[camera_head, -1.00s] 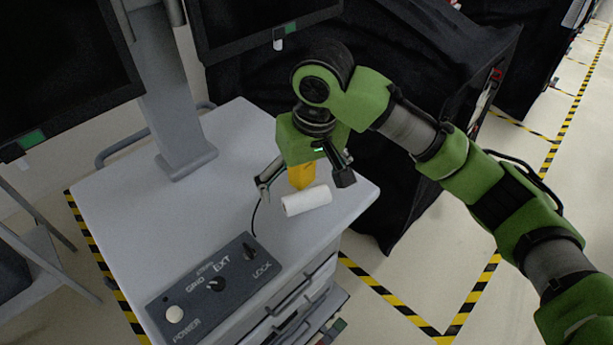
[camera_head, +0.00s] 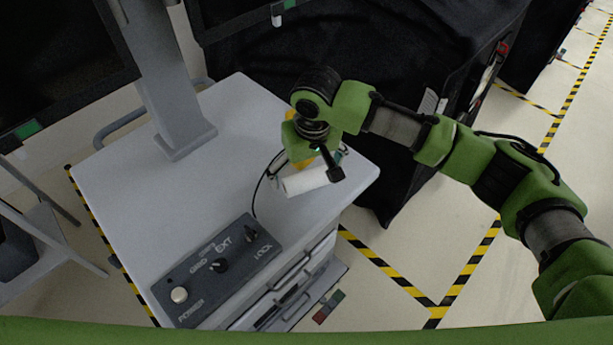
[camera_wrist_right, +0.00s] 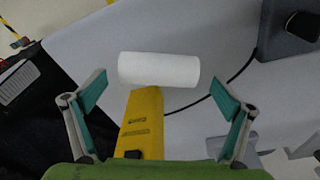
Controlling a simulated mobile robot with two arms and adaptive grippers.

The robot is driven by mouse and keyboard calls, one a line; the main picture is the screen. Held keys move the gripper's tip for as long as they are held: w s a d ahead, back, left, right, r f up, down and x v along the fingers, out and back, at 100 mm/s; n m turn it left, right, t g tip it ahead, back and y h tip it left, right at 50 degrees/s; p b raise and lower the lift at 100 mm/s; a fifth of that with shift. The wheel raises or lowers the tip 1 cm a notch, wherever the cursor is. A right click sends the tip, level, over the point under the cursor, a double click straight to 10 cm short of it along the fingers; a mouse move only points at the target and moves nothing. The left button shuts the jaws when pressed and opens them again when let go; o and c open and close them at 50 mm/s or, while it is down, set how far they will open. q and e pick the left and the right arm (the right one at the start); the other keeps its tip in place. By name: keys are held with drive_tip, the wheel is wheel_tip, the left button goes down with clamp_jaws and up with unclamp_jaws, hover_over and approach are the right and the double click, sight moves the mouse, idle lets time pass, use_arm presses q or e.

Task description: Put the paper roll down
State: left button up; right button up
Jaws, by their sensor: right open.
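The white paper roll (camera_head: 303,181) lies on its side on the grey cart top, near the right corner. My right gripper (camera_head: 307,171) is just above and behind it in the head view, one finger overlapping the roll's right end. In the right wrist view, the roll (camera_wrist_right: 159,70) lies across the picture beyond the open fingers of the right gripper (camera_wrist_right: 158,84). Gaps show on both sides, and nothing is gripped. My left gripper is not in view.
A yellow piece (camera_wrist_right: 141,122) shows between the fingers; I cannot tell whether it is fixed to the gripper. A thin black cable (camera_head: 258,187) curves beside the roll. A control panel (camera_head: 216,269) lies at the cart's front. The cart top (camera_head: 185,205) is clear on the left.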

sight(307, 176)
drive_tip(key=f, duration=0.2)
drive_tip(key=shift+w+f, duration=0.25)
drive_tip(key=shift+f, duration=0.25)
drive_tip(key=c, duration=1.3)
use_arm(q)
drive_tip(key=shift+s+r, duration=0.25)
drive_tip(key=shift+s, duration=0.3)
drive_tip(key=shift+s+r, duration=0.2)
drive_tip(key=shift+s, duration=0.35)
use_arm(e)
drive_tip(key=shift+c, duration=0.5)
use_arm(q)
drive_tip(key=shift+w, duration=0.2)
